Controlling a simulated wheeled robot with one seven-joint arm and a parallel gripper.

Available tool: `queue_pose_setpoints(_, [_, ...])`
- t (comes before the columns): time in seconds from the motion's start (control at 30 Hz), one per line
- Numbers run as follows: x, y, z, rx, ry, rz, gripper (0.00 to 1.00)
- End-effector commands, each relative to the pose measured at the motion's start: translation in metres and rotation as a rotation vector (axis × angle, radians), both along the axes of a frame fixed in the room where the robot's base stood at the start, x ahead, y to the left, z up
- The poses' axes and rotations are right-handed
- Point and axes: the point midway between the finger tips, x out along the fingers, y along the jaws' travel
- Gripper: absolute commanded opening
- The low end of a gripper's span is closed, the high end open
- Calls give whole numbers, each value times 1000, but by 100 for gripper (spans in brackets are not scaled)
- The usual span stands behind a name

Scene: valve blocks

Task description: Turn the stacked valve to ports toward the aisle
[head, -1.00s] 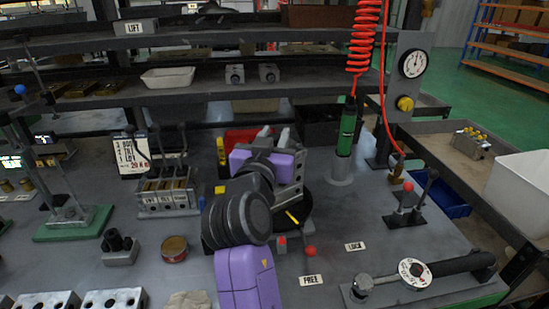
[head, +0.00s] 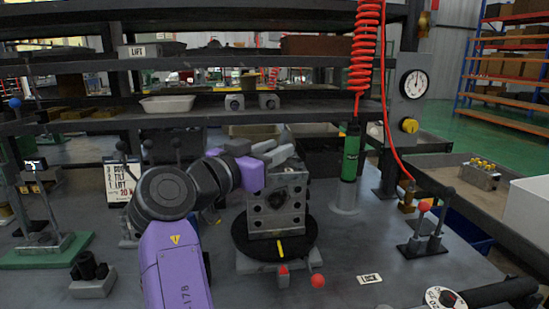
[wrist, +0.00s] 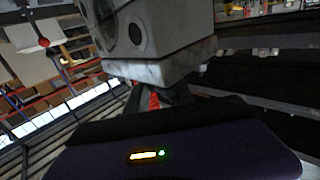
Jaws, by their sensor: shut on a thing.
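The stacked valve (head: 276,207) is a grey metal block stack with round ports on the face toward the head camera. It stands upright on a black round turntable (head: 243,240) with a yellow mark (head: 281,248) at its front edge. My gripper (head: 274,152), behind a purple wrist, reaches in from the left at the stack's top and is shut on the valve. The wrist hides part of the top. In the wrist view, a grey block with dark round ports (wrist: 137,34) fills the top middle.
A green cylinder (head: 350,153) under a red coiled hose (head: 369,50) stands right of the stack. A lever stand (head: 423,240) is farther right. A "LOCK" plate (head: 369,279) lies on the bench. Shelves (head: 205,118) run behind; the right-front bench is partly clear.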

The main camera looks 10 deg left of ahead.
Motion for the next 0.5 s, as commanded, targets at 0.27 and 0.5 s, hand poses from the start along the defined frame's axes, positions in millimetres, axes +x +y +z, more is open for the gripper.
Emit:
queue_pose_setpoints(0.27, [0, -1, -3, -1, 7, -11, 0])
queue_pose_setpoints(0.5, [1, -1, -3, -1, 7, -10, 43])
